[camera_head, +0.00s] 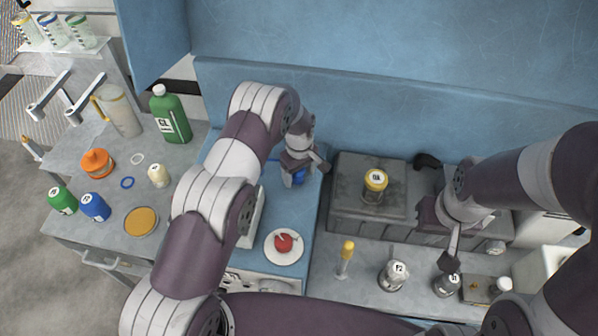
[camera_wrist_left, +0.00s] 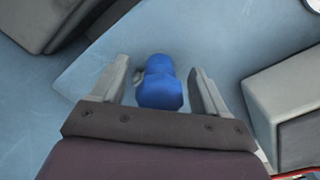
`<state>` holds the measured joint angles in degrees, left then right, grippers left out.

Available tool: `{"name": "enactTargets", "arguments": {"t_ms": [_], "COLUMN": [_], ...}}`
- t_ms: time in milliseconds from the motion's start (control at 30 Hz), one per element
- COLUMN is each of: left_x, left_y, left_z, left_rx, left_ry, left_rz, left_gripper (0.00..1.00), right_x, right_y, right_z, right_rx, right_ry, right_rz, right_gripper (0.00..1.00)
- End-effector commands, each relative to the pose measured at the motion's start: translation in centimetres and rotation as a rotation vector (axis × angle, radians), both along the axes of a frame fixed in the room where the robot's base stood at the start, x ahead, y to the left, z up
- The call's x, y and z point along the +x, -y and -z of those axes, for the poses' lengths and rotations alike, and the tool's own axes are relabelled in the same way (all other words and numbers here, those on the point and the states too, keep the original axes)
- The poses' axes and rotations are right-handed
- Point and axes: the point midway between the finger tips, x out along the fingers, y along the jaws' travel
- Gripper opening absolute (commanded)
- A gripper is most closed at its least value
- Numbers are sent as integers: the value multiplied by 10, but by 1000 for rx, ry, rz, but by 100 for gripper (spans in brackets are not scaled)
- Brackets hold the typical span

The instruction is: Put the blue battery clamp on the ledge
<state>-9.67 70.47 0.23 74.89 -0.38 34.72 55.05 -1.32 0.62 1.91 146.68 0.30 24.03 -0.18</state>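The blue battery clamp (camera_head: 299,178) lies on a blue surface (camera_head: 301,215) near the foot of the blue back wall, partly hidden by my left gripper (camera_head: 304,172). In the left wrist view, the blue clamp (camera_wrist_left: 161,84) is between the two spread fingers of my left gripper (camera_wrist_left: 158,82), with a gap on each side. My left gripper is open and points down over it. My right gripper (camera_head: 438,212) is at the right, over the grey bench, fingers apart and empty. I cannot tell which surface is the ledge.
A red object (camera_head: 285,243) sits on a round white plate (camera_head: 284,258) in front of the clamp. A grey box (camera_head: 349,206) with a yellow-capped jar (camera_head: 375,184) stands right. A green bottle (camera_head: 170,114) and several containers stand on the left bench.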

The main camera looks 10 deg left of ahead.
Motion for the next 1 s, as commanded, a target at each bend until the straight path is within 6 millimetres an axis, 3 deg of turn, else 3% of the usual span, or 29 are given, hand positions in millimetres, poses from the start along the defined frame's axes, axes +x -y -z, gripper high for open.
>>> {"name": "enactTargets", "arguments": {"t_ms": [233, 333, 700, 900, 1000], "left_x": [0, 2, 1, 0, -16], "left_y": [0, 0, 1, 0, -9], "left_z": [-6, -14, -97, -122, -140], "left_rx": [0, -1, -1, 0, -2], "left_ry": [0, 5, 4, 1, 13], "left_rz": [0, 0, 0, 4, 72], "left_gripper": [75, 75, 75, 75, 75], "right_x": [0, 0, 0, 0, 0], "right_y": [0, 0, 0, 0, 0], "right_z": [-6, 4, 34, 38, 38], "right_rx": [0, 0, 0, 0, 0], "right_ry": [0, 0, 0, 0, 0], "right_rz": [0, 0, 0, 0, 0], "right_gripper": [0, 0, 0, 0, 0]}}
